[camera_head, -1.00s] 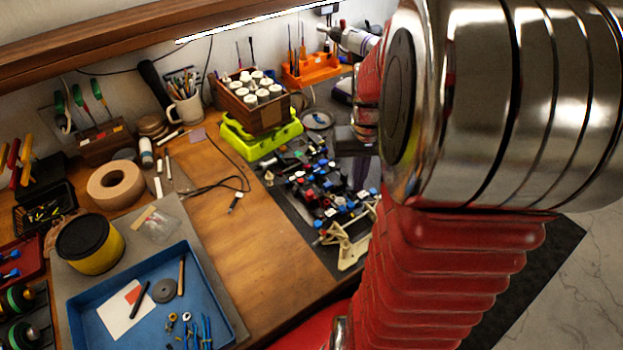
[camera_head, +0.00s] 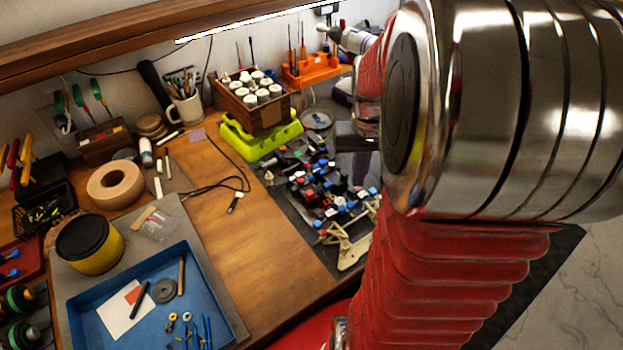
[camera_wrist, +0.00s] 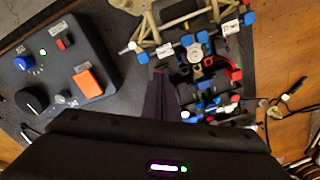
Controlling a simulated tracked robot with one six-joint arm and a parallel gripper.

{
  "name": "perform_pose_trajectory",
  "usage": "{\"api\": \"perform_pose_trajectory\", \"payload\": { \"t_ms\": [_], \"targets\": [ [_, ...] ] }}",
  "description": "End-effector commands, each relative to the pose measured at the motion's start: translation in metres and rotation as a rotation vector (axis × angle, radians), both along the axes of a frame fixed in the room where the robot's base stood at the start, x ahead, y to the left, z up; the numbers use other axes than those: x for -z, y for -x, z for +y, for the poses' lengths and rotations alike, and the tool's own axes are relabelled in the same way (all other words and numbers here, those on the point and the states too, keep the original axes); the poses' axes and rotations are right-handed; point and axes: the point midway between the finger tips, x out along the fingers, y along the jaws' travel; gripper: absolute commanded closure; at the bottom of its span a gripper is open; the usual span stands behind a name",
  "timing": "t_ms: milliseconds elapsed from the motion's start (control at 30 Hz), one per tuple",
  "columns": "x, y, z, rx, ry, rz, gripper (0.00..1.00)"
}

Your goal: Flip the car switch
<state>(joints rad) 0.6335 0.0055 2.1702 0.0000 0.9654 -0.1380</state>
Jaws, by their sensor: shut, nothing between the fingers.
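The RC car (camera_head: 325,190) is an open chassis with blue, red, white and black parts. It lies on a dark mat, left of my arm in the head view. In the wrist view its chassis (camera_wrist: 195,48) fills the upper middle, with pale suspension arms at the top. My gripper (camera_wrist: 160,82) is shut and empty, a dark purple finger shape pointing at the mat just left of the chassis. In the head view my gripper (camera_head: 361,170) shows partly beside the car's far right side. I cannot tell contact or which small part is the car's switch.
A dark control box (camera_wrist: 62,70) with an orange rocker, a red button and knobs stands left of the gripper in the wrist view. A lime-green stand (camera_head: 255,140) holds a wooden bottle box behind the car. A blue tray (camera_head: 150,300) lies front left. Bare wood separates them.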

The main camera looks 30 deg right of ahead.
Motion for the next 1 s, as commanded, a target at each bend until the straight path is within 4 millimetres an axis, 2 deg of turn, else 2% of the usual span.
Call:
{"api": "perform_pose_trajectory", "payload": {
  "t_ms": [800,1000],
  "targets": [
    [-0.047,0.0,0.0,0.0,0.0,-0.001,1.0],
    [-0.052,0.0,0.0,0.0,0.0,0.001,1.0]
  ]
}}
